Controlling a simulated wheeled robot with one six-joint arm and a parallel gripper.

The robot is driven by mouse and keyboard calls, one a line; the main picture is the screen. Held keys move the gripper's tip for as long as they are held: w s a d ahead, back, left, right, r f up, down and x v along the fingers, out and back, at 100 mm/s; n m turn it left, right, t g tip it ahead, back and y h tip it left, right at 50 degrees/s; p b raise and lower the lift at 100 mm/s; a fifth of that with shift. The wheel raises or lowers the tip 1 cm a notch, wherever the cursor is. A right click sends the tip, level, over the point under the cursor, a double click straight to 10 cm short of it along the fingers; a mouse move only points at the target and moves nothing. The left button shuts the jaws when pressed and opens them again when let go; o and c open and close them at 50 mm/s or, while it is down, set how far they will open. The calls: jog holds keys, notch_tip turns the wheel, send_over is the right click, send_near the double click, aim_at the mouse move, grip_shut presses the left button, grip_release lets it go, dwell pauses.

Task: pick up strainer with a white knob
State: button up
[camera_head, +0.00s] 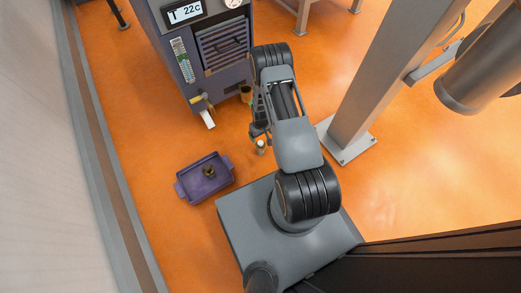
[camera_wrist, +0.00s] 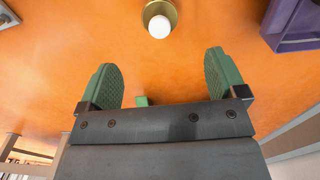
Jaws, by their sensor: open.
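The strainer with the white knob (camera_wrist: 160,26) stands on the orange floor at the top centre of the wrist view. Its round, brass-coloured body shows around the knob. In the head view the strainer (camera_head: 260,147) is small, just below the end of my arm. My gripper (camera_wrist: 161,62) has two green ridged fingers spread wide, with nothing between them. The strainer lies beyond the fingertips, roughly in line with the gap, and appears apart from them. In the head view my gripper (camera_head: 257,131) is partly hidden by the arm.
A purple tray (camera_head: 187,191) with a small dark-and-yellow item (camera_head: 208,171) stands left of my arm; it also shows in the wrist view (camera_wrist: 298,42). A dark machine (camera_head: 200,55) and a brownish item (camera_head: 245,94) are behind. A grey post (camera_head: 375,80) stands right. Floor around the strainer is clear.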

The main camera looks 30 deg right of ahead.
aim_at(261, 147)
notch_tip(261, 147, down, 8)
jog(key=b, duration=0.3)
jog(key=shift+s+f, duration=0.1)
jog(key=shift+f, duration=0.15)
notch_tip(261, 147, down, 5)
jog(key=b, duration=0.3)
jog(key=shift+d+f, duration=0.1)
jog(key=shift+f, duration=0.05)
jog(key=shift+c, duration=0.2)
jog(key=c, duration=1)
jog(key=shift+r, duration=0.2)
